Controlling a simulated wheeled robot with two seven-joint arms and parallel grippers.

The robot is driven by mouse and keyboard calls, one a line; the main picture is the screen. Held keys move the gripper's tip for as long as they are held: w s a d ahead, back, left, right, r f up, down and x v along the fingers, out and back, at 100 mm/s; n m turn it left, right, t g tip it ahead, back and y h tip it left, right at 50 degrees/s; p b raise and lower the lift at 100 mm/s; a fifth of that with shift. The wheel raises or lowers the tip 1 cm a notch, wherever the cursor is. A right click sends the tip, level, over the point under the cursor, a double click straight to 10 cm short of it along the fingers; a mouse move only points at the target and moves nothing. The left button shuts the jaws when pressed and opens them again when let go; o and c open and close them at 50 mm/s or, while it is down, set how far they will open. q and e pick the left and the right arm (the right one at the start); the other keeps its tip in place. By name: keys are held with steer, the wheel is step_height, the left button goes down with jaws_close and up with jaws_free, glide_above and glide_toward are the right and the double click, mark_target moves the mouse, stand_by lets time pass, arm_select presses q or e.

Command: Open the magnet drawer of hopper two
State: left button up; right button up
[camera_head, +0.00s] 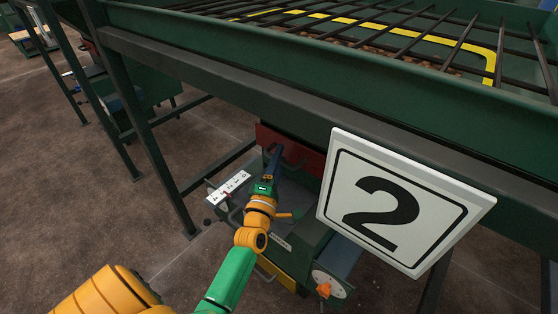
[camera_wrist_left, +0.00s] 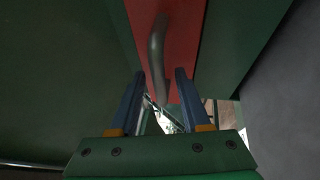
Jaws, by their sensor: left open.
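The red drawer front (camera_head: 305,158) is under the green hopper frame marked with a white number 2 sign (camera_head: 396,198). In the left wrist view the red drawer front (camera_wrist_left: 187,28) carries a curved grey bar handle (camera_wrist_left: 157,55). My left gripper (camera_head: 275,160) reaches up to the drawer and hides part of it in the head view. In the left wrist view its two blue fingers (camera_wrist_left: 157,88) are apart, with the lower end of the handle appearing between or just beyond their tips. Contact cannot be told. My right gripper is not in view.
The hopper's green beam (camera_head: 230,75) and bar grid (camera_head: 400,35) are above my arm. A white label plate (camera_head: 229,188) and a machine with an orange knob (camera_head: 324,289) are below. Dark green walls flank the drawer in the wrist view. Open floor (camera_head: 70,200) lies left.

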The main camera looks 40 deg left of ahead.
arm_select(q)
jaws_close()
stand_by(1.4)
